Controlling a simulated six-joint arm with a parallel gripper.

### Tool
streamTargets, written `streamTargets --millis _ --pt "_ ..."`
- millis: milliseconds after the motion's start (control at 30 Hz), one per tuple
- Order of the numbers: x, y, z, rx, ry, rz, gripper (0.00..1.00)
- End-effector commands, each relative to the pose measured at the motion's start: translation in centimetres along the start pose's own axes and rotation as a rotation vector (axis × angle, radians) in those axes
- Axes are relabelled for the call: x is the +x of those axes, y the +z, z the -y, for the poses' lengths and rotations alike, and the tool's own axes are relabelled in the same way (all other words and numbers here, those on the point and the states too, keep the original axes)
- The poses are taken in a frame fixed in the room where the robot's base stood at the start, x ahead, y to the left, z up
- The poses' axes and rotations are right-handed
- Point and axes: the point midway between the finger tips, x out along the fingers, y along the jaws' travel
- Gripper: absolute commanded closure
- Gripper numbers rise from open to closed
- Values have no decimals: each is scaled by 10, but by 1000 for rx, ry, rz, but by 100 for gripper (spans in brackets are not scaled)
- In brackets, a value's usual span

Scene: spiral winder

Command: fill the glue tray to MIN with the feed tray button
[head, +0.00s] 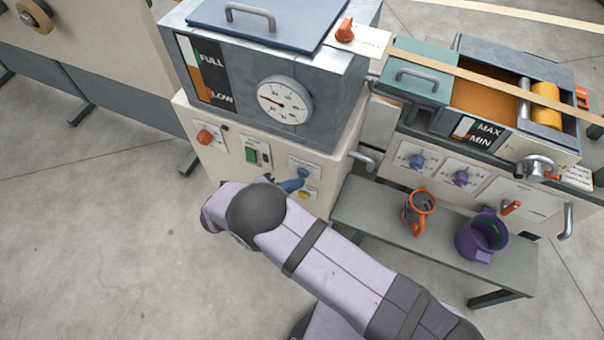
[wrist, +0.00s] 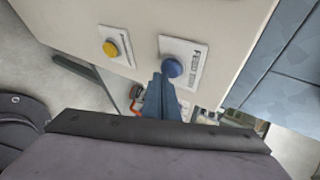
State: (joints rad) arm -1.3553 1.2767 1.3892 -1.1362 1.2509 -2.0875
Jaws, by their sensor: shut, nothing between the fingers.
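The glue tray (head: 436,118) is at the right of the head view, with orange-brown glue inside and a MAX/MIN gauge (head: 476,134) on its front. The gauge shows orange at its low end, by MIN; the exact level is too small to read. The blue feed tray button (wrist: 172,67) is on a white label plate in the wrist view; in the head view it shows just above my fingertips (head: 304,172). My gripper (wrist: 163,80) is shut and empty, with its blue fingertips at the button's lower left edge. I cannot tell whether they touch it.
A yellow button (wrist: 110,48) sits close beside the blue one. The tank (head: 240,75) above has a FULL/LOW gauge and a dial (head: 285,100). The floor at left is clear.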

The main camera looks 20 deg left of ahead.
Motion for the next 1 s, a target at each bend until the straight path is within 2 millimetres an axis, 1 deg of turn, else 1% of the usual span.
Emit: streamTargets --millis 1000 --pt "7 4 4 0 0 0 100"
